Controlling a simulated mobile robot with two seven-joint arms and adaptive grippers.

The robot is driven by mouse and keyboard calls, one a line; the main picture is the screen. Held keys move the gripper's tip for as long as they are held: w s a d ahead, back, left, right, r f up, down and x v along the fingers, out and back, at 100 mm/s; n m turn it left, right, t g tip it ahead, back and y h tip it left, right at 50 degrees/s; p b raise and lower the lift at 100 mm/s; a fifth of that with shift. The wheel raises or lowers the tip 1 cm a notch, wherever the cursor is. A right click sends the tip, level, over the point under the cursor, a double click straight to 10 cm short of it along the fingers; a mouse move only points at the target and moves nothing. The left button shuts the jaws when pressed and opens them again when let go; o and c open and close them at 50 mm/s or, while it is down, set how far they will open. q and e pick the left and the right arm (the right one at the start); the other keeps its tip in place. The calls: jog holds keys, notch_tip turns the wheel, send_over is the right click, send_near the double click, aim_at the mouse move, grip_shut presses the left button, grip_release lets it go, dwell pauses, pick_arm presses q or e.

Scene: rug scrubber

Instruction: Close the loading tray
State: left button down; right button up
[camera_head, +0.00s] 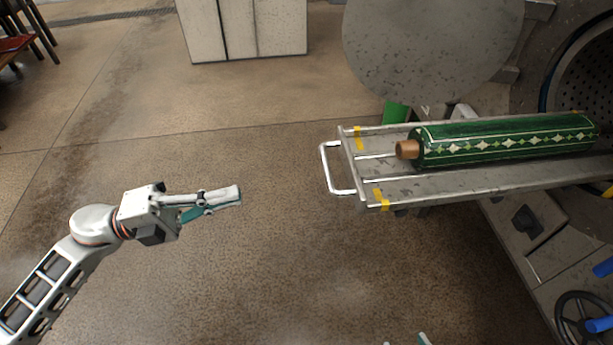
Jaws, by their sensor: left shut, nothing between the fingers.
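The loading tray (400,186) is a long grey metal tray that sticks out to the left from the round machine opening at the right. Its U-shaped metal handle (327,170) is at the left end. A rolled green patterned rug (500,143) with a brown core end lies along the tray. My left gripper (239,195) is shut and empty. It is to the left of the handle in the picture, apart from it, with its fingers pointing right. Only small tips of what looks like my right gripper (406,341) show at the bottom edge; its jaw state is unclear.
A large round grey door (432,40) stands open behind the tray. A dark handwheel (583,316) and blue handles are at the lower right. A pale cabinet (245,28) stands at the back. The brown floor between my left gripper and the handle is clear.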

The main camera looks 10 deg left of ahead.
pick_arm(q)
jog(key=x, duration=1.4)
jog(key=shift+s, duration=0.15)
jog(key=shift+d, duration=0.1)
